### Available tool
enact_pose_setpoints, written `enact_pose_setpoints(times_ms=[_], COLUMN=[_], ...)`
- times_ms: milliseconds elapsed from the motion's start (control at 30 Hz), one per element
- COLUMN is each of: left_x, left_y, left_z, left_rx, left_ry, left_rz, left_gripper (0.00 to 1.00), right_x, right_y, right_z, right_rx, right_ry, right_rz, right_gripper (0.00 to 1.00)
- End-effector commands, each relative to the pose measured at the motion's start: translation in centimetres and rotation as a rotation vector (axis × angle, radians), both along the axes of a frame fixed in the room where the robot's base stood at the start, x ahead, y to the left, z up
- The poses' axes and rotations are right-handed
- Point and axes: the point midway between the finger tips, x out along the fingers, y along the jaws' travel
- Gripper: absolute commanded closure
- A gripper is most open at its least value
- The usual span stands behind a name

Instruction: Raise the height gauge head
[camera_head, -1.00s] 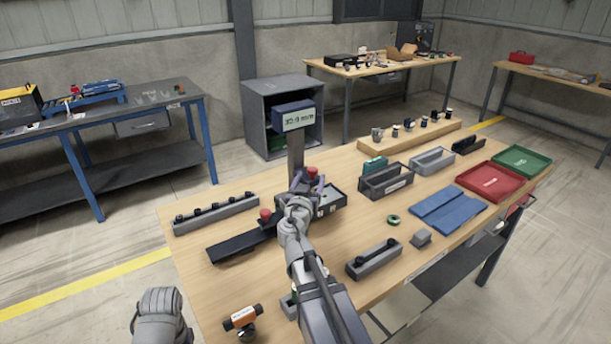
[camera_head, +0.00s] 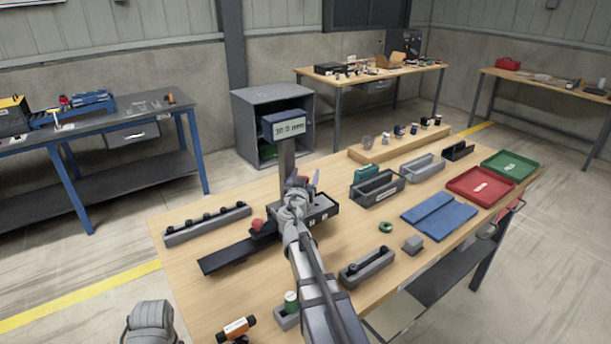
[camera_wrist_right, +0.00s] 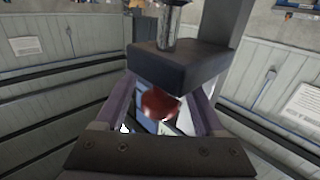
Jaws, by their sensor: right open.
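The height gauge has a dark upright column (camera_head: 287,158) with a display box (camera_head: 288,125) on top, which reads about 30.9 mm. My right gripper (camera_head: 303,184) is at the column's lower part and hides most of the gauge head. In the right wrist view a dark block (camera_wrist_right: 178,66) of the gauge has a round red knob (camera_wrist_right: 160,104) beneath it. The knob lies between the two fingers of my open right gripper (camera_wrist_right: 160,112); whether they touch it is unclear.
A second red knob (camera_head: 257,225) sits by the long dark base (camera_head: 232,256). A grey rack (camera_head: 206,225) stands to the left, and a grey bin (camera_head: 377,190) to the right. An orange-and-black tool (camera_head: 237,328) and a green cylinder (camera_head: 291,301) are near the front edge.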

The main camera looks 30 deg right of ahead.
Motion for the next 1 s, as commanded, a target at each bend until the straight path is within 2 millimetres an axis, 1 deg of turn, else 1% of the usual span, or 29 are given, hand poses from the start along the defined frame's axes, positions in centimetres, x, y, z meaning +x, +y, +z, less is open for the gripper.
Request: enact_pose_setpoints(times_ms=[100, 733, 1000], left_x=[0.00, 0.00, 0.00], left_y=[0.00, 0.00, 0.00], left_z=[0.00, 0.00, 0.00], left_rx=[0.000, 0.000, 0.000], left_ry=[0.000, 0.000, 0.000], left_rz=[0.000, 0.000, 0.000], left_gripper=[1.00, 1.00, 1.00], right_x=[-0.06, -0.08, -0.08], right_y=[0.02, 0.03, 0.03], right_z=[0.00, 0.00, 0.00], right_rx=[0.000, 0.000, 0.000], right_ry=[0.000, 0.000, 0.000], right_rz=[0.000, 0.000, 0.000], right_gripper=[0.29, 1.00, 1.00])
